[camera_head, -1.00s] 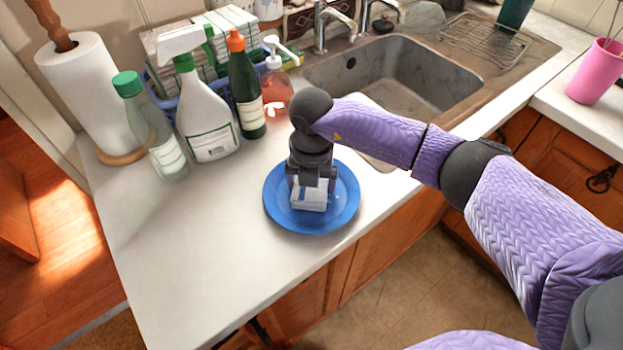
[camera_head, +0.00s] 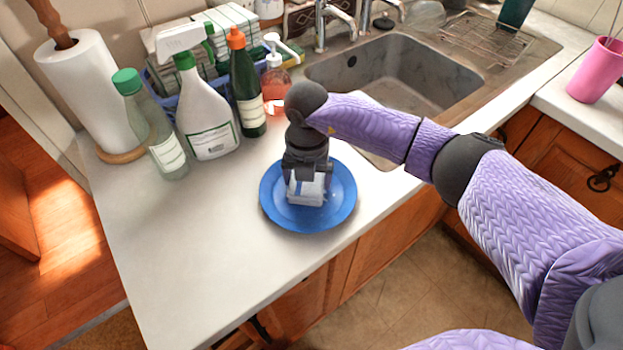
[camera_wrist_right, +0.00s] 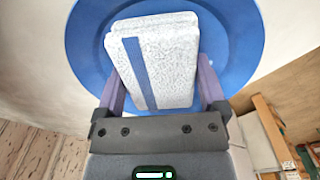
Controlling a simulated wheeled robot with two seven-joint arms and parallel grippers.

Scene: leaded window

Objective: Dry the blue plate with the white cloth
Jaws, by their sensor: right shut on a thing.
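The blue plate (camera_head: 338,208) lies on the white counter near its front edge, left of the sink. The white cloth (camera_head: 306,190) is a folded block over the middle of the plate; in the right wrist view the cloth (camera_wrist_right: 172,62) shows a blue stripe. My right gripper (camera_head: 305,176) points down over the plate and is shut on the cloth. In the right wrist view its fingers (camera_wrist_right: 160,90) flank the cloth, with the plate (camera_wrist_right: 235,40) behind. I cannot tell whether the cloth presses on the plate. My left gripper is not in view.
Behind the plate stand a spray bottle (camera_head: 207,120), a dark green bottle (camera_head: 245,90), a clear bottle (camera_head: 155,130) and a paper towel roll (camera_head: 88,90). The sink (camera_head: 400,70) is at the back right. The counter's front left (camera_head: 190,265) is clear.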

